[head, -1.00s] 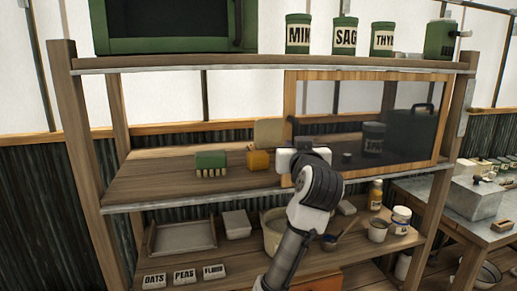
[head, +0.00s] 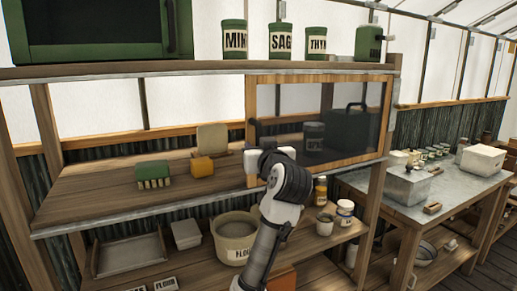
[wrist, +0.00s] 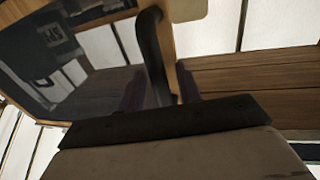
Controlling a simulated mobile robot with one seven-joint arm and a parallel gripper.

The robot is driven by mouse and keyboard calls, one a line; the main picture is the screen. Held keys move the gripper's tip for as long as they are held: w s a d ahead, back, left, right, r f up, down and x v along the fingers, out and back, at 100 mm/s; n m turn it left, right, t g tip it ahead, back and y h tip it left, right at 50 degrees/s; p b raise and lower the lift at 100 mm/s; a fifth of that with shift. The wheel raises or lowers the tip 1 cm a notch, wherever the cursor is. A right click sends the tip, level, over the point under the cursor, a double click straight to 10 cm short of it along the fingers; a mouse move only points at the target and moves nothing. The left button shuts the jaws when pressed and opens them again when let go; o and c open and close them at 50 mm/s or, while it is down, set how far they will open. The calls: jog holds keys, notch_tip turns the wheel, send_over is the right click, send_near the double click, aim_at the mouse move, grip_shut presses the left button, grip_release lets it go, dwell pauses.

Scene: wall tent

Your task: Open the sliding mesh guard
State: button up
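The sliding mesh guard (head: 345,120) is a dark see-through mesh panel in a wooden frame. It covers the right part of the shelf's middle bay, and the left part is uncovered. A dark upright handle (wrist: 153,45) sits at the guard's left edge. My gripper (head: 262,150) is at that edge. In the wrist view, the handle runs between my two fingers (wrist: 160,88), which lie close on both sides and look shut on it. Behind the mesh are a dark labelled jar (head: 314,136) and a dark case (head: 350,127).
On the open middle shelf stand a green block (head: 153,173), a yellow-orange item (head: 202,167) and a beige board (head: 213,138). Labelled tins (head: 281,40) stand on top. A flour bowl (head: 236,232) is below. A metal-topped table (head: 400,187) is at the right.

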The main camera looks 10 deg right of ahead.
jog(key=s+d+b, duration=0.1)
jog(key=s+b, duration=0.3)
jog(key=s, duration=0.9)
jog(key=shift+s, duration=0.4)
